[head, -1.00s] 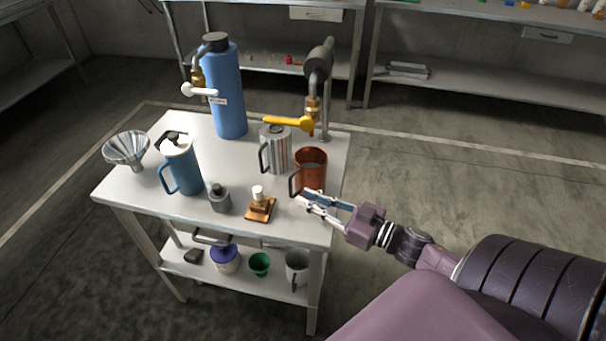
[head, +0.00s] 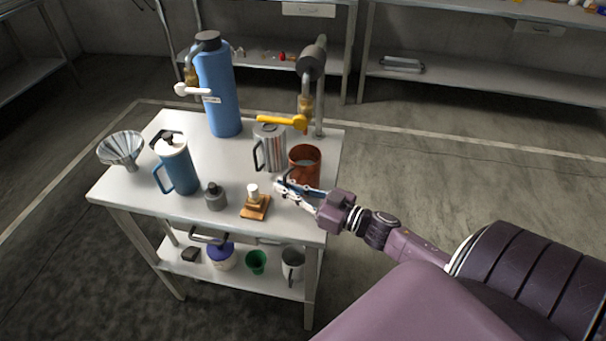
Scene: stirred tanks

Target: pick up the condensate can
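A copper-coloured can (head: 305,163) with a dark side handle stands upright near the right edge of the white cart top; no label on it is legible. My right gripper (head: 281,185) is at its handle side, just in front of the can. Its two fingers are apart, and they partly hide the handle. I cannot tell whether they touch it. A steel can (head: 270,150) with a black handle stands just behind and left of the copper one. My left gripper is not in view.
A yellow-handled tap (head: 283,120) overhangs the back of the cart. A blue cylinder (head: 218,95), blue jug (head: 178,168), funnel (head: 121,148), grey bottle (head: 215,197) and small wooden-based item (head: 255,204) share the top. The lower shelf holds several vessels. Floor to the right is clear.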

